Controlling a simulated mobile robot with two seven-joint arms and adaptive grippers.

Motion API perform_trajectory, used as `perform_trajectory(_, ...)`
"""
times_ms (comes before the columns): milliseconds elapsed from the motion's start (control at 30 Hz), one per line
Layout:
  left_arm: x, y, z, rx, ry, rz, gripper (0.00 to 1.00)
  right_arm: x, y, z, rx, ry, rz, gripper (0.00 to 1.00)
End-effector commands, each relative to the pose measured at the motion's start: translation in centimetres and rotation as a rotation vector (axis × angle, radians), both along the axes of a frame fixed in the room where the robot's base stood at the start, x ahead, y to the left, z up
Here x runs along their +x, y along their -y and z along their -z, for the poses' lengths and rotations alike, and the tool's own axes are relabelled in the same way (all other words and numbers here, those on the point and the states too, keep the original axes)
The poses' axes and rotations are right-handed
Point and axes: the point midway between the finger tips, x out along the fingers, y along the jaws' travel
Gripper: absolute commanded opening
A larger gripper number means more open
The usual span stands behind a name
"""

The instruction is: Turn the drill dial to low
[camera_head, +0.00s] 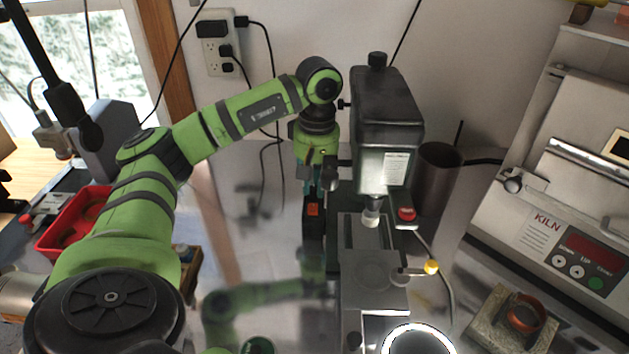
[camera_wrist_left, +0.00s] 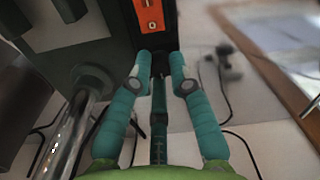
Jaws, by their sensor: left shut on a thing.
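The drill is a dark bench drill press (camera_head: 388,105) standing at the middle of the head view, with a pale label on its front. A black box with an orange switch plate (camera_head: 313,209) stands low at its left side; the plate also shows at the top of the left wrist view (camera_wrist_left: 149,16). My left gripper (camera_head: 312,180) reaches down beside the drill at this box. In the left wrist view its two teal fingers (camera_wrist_left: 160,62) are closed in on a small dark part just below the orange plate, likely the dial. The fingertips mostly hide it, so its setting cannot be read.
A kiln (camera_head: 560,190) stands at the right. A dark cylinder (camera_head: 438,175) and a red button (camera_head: 407,214) are close to the drill's right side. A red tray (camera_head: 72,228) lies at the left. Cables hang from the wall outlet (camera_head: 217,45) behind my left arm.

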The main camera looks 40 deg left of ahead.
Motion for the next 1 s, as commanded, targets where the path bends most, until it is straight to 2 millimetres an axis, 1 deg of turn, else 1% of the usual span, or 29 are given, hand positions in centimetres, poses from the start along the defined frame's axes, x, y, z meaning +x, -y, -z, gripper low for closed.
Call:
perform_trajectory(100, 0.02, -0.03, 0.00, 0.001, 0.000, -0.060, 0.00, -0.01, -0.08, -0.03, 0.001, 0.000, 0.000, 0.00)
perform_trajectory(300, 0.01, -0.04, -0.01, 0.001, 0.000, -0.122, 0.00, -0.02, -0.19, -0.04, 0.002, 0.000, 0.000, 0.00)
perform_trajectory(833, 0.02, -0.05, -0.02, 0.001, 0.000, -0.145, 0.00, -0.06, -0.21, -0.04, 0.003, -0.001, 0.000, 0.00)
perform_trajectory(867, 0.01, -0.06, -0.02, 0.001, 0.000, -0.144, 0.24, -0.06, -0.21, -0.04, 0.003, -0.001, 0.000, 0.00)
perform_trajectory(900, 0.02, -0.05, -0.02, 0.000, 0.001, -0.144, 0.30, -0.06, -0.21, -0.04, 0.003, -0.001, 0.000, 0.00)
perform_trajectory(1000, 0.01, -0.05, -0.02, 0.000, 0.001, -0.144, 0.30, -0.07, -0.21, -0.03, 0.003, -0.001, -0.001, 0.00)
